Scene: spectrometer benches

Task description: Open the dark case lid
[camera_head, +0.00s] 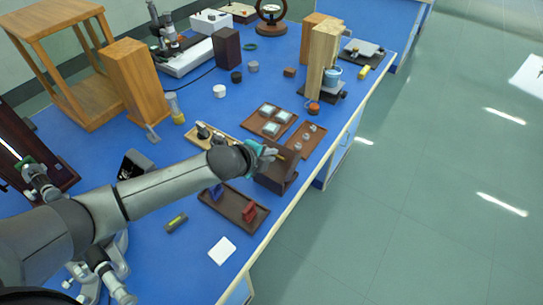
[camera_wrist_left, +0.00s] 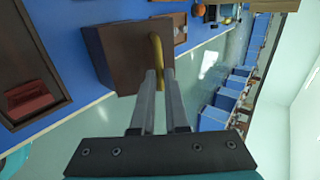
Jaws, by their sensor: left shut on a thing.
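The dark brown case (camera_head: 276,178) stands near the blue bench's right edge. In the left wrist view the case (camera_wrist_left: 118,55) is a brown box left of the fingers. A curved brass handle (camera_wrist_left: 156,48) is on its side facing the fingers; a bit of it shows in the head view (camera_head: 281,157). My left gripper (camera_head: 272,152) is at the case's top. In the left wrist view its fingers (camera_wrist_left: 161,88) are closed on the handle. The lid looks down, though the arm partly hides it. My right gripper is in neither view.
A brown tray (camera_head: 225,206) with red and blue pieces lies in front of the case. Trays with glass items (camera_head: 304,140) lie behind it. A white card (camera_head: 222,250) is on the bench. Open floor (camera_head: 400,200) lies right of the bench edge.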

